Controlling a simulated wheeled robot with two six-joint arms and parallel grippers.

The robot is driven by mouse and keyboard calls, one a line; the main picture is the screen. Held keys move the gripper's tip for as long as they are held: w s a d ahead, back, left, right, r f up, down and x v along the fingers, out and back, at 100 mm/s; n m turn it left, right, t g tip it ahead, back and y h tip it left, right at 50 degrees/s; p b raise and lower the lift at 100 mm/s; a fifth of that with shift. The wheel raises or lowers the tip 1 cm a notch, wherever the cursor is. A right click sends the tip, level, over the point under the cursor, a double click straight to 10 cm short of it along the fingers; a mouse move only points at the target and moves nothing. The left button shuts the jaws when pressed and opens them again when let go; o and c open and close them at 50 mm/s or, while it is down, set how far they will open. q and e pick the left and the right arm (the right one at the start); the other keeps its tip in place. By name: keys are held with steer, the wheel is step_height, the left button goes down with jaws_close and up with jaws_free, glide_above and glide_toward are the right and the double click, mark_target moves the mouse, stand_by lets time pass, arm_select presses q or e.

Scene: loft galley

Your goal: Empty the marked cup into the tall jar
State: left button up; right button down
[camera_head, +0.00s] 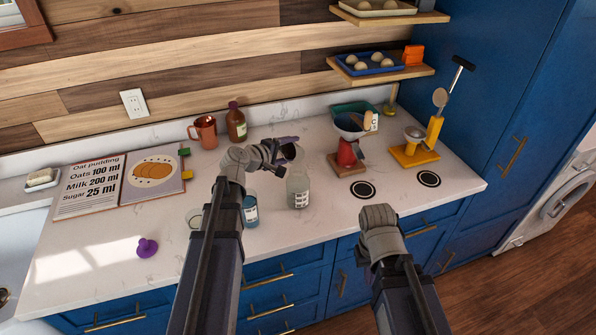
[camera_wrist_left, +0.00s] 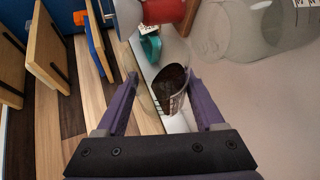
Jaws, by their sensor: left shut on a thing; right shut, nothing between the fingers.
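My left gripper (camera_head: 279,149) is shut on a cup (camera_head: 291,152) with a dark inside, above the counter behind the tall jar. In the left wrist view the cup (camera_wrist_left: 170,88) sits between the fingers; it has dark contents and small marks on its wall. The tall jar (camera_head: 298,190) is clear glass with a white label and stands upright on the counter. It also shows in the left wrist view (camera_wrist_left: 250,30), apart from the cup. My right gripper (camera_head: 378,217) is shut and empty near the counter's front edge; its fingers are hard to make out.
A blue labelled cup (camera_head: 250,210) and a small glass (camera_head: 194,218) stand close to my left arm. A purple knob-like object (camera_head: 147,247) lies front left.

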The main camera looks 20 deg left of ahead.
mark_target(290, 150)
arm_select(q)
steer(key=shift+s+d+r+m+t+y+b, duration=0.15)
steer(key=shift+r+m+t+b, duration=0.15)
steer(key=shift+m+t, duration=0.15)
steer(key=shift+s+d+r+m+t+y+b, duration=0.15)
steer(key=shift+r+m+t+b, duration=0.15)
steer(key=shift+m, duration=0.25)
stand_by(0.9)
steer(key=shift+s+d+r+m+t+y+b, duration=0.15)
steer(key=shift+s+d+r+m+t+b, duration=0.1)
steer(key=shift+m+t+b, duration=0.4)
steer(key=shift+s+d+r+m+t+y+b, duration=0.2)
steer(key=shift+m+t+b, duration=0.25)
steer(key=shift+m, duration=0.3)
stand_by(1.6)
